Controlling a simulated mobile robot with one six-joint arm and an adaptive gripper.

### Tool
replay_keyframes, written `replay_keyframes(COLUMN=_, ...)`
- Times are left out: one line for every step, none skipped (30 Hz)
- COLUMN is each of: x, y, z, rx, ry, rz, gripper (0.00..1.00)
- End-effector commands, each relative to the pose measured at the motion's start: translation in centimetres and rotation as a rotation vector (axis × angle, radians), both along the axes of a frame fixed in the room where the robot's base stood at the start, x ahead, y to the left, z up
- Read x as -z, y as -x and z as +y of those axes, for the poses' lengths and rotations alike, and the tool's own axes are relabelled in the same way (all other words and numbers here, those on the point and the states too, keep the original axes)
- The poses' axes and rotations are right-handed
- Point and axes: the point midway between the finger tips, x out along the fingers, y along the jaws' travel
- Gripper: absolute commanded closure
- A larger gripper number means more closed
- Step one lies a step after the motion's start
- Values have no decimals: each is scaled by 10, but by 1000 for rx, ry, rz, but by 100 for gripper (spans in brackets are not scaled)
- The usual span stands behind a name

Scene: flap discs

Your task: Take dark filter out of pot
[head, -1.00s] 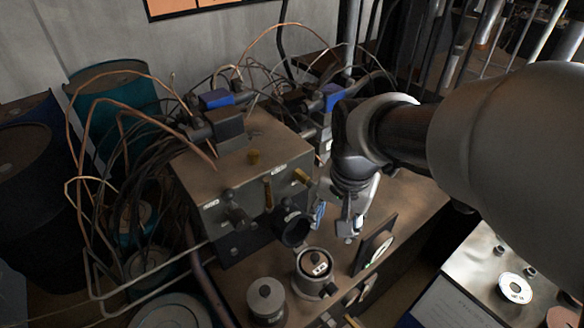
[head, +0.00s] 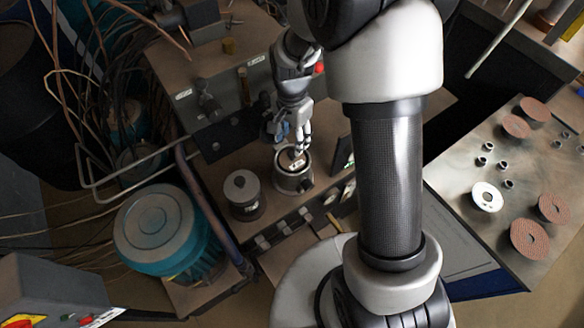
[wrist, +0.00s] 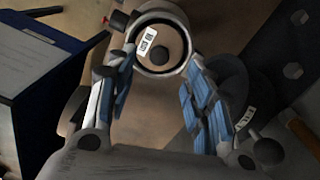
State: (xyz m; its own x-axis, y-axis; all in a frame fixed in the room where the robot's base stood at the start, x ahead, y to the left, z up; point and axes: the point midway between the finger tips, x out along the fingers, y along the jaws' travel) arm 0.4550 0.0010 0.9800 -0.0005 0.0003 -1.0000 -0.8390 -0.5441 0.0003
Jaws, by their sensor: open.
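The pot (head: 293,182) is a small metal cylinder with an open top, standing on the brown bench. The dark filter (head: 286,161) sits inside it and bears a white label. In the wrist view the pot's rim (wrist: 185,66) rings the filter (wrist: 163,57), a dark brown disc with a dark centre spot. My gripper (head: 287,141) is above the pot, pointing down at it. In the wrist view its blue-padded fingers (wrist: 158,80) are spread wide, with nothing between them; the pot lies beyond the tips. I cannot tell how high the tips are above the filter.
A lidded canister (head: 242,194) stands left of the pot. A metal box with valves (head: 215,85) is behind. A dark upright panel (head: 343,153) is close on the pot's right. A side table (head: 465,165) at right holds several discs and nuts.

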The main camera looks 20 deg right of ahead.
Motion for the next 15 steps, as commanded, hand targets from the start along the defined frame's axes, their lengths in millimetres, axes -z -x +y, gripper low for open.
replay_keyframes(x=12, y=1, z=0, rx=0, ry=0, rz=2, gripper=52)
replay_keyframes(x=16, y=0, z=0, rx=0, ry=0, rz=2, gripper=52)
replay_keyframes(x=20, y=0, z=0, rx=0, ry=0, rz=1, gripper=52)
replay_keyframes(x=23, y=0, z=0, rx=0, ry=0, rz=1, gripper=52)
replay_keyframes(x=25, y=0, z=0, rx=0, ry=1, rz=1, gripper=52)
replay_keyframes(x=27, y=0, z=0, rx=0, ry=0, rz=0, gripper=52)
replay_keyframes(x=28, y=0, z=0, rx=0, ry=0, rz=0, gripper=52)
replay_keyframes(x=29, y=0, z=0, rx=0, ry=0, rz=0, gripper=52)
replay_keyframes(x=30, y=0, z=0, rx=0, ry=0, rz=0, gripper=52)
replay_keyframes(x=32, y=0, z=0, rx=0, ry=0, rz=0, gripper=52)
replay_keyframes(x=34, y=0, z=0, rx=0, ry=0, rz=0, gripper=52)
replay_keyframes(x=38, y=0, z=0, rx=0, ry=0, rz=1, gripper=52)
replay_keyframes(x=42, y=0, z=-1, rx=0, ry=0, rz=1, gripper=52)
replay_keyframes(x=46, y=0, z=-1, rx=0, ry=0, rz=1, gripper=52)
replay_keyframes(x=53, y=0, z=-1, rx=0, ry=0, rz=1, gripper=52)
